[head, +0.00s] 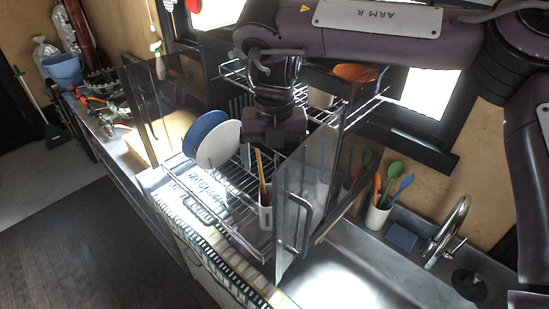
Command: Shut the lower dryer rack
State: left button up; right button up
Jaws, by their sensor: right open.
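The lower dryer rack (222,212) is a wire rack drawn out between two open glass doors. It holds a blue plate (203,127), a white plate (219,145) and a white cutlery cup (265,216) with wooden utensils. The right glass door (308,190) has a metal handle (300,226). The left glass door (150,108) stands open on the other side. My right gripper (276,138) reaches down from above, over the back part of the lower rack and behind the cup. It is open; its fingertips are hard to make out. My left gripper is not in view.
The upper wire rack (232,71) carries an orange-brown bowl (355,73) close to my right arm. At right are a utensil cup (377,217), a blue sponge (401,237), a faucet (448,229) and the sink (345,285). The floor at left (60,235) is clear.

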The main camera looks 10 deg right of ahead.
aim_at(262, 259)
jog(key=k+j, duration=0.15)
jog(key=j, duration=0.2)
jog(key=k+j, duration=0.15)
jog(key=j, duration=0.2)
jog(key=k+j, duration=0.15)
jog(key=j, duration=0.2)
